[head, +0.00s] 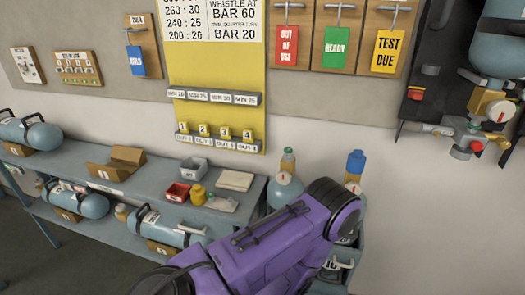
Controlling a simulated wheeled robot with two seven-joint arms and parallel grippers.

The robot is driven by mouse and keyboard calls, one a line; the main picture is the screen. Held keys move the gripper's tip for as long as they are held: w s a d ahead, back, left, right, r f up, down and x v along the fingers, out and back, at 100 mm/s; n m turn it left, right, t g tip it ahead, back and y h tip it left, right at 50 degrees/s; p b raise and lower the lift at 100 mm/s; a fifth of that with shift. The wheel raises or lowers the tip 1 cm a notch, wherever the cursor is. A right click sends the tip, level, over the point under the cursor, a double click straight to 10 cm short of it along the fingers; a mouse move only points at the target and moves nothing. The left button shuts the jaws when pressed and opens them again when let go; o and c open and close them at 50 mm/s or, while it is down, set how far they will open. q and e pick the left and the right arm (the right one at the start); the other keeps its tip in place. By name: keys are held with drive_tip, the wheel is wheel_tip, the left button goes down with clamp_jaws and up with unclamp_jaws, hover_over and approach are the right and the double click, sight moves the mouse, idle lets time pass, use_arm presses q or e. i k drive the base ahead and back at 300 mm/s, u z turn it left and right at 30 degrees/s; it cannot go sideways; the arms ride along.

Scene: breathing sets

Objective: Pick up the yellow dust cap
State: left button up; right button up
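I cannot make out a yellow dust cap for certain. A small yellow pot-like object (198,194) stands on the grey bench (145,190), right of a small red bin; it is too small to tell what it is. Brass-yellow fittings also show on the wall unit at the right (499,110). One of my purple arms crosses the lower middle of the head view and covers part of the bench's right end. No gripper fingers show.
The bench holds a red bin (178,192), a grey bin (194,168), a folded cloth (235,181) and an open cardboard box (117,163). Blue cylinders (80,201) lie on the lower shelf. Bottles (355,166) stand right of the bench. Boards with tags hang on the wall.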

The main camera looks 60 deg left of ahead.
sight(198, 195)
drive_tip(key=z, duration=0.25)
drive_tip(key=k, duration=1.15)
drive_tip(key=u, duration=1.2)
drive_tip(key=i, duration=0.45)
